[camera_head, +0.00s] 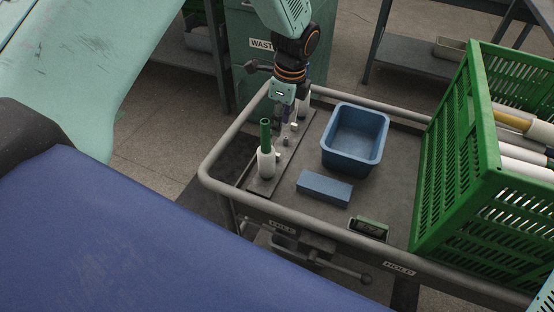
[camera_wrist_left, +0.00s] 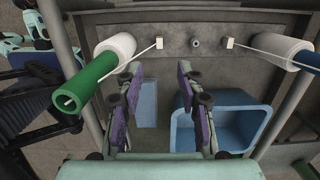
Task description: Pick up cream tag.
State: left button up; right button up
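Two small cream tags show in the left wrist view, one at left (camera_wrist_left: 159,43) and one at right (camera_wrist_left: 230,43), on a grey plate (camera_wrist_left: 195,20). A thread runs from the left tag to white yarn on a green tube (camera_wrist_left: 85,82). Another runs from the right tag to white yarn (camera_wrist_left: 280,48) on a blue tube. I cannot tell which tag is meant. My left gripper (camera_wrist_left: 158,68) is open and empty, its fingers apart below the left tag in that view. In the head view the left gripper (camera_head: 285,112) points down over the plate, partly hiding it. My right gripper is not in view.
A blue bin (camera_head: 352,162), a blue block (camera_head: 325,188) and a small green device (camera_head: 369,228) are on the railed grey cart. A green crate (camera_head: 455,175) of yarn cones stands at right. The upright green tube (camera_head: 265,134) with white yarn is close to the gripper.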

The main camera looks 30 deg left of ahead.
pick_arm(q)
jog(key=f, duration=0.1)
jog(key=b, duration=0.3)
send_over(278, 154)
notch_tip(278, 154, down, 6)
jog(key=shift+w+r, duration=0.1)
jog(key=shift+d+f, duration=0.1)
jog(key=shift+f, duration=0.4)
jog(key=f+b, duration=0.2)
jog(key=f, duration=0.2)
jog(key=shift+a, duration=0.2)
jog(key=shift+r, duration=0.1)
jog(key=c, duration=0.8)
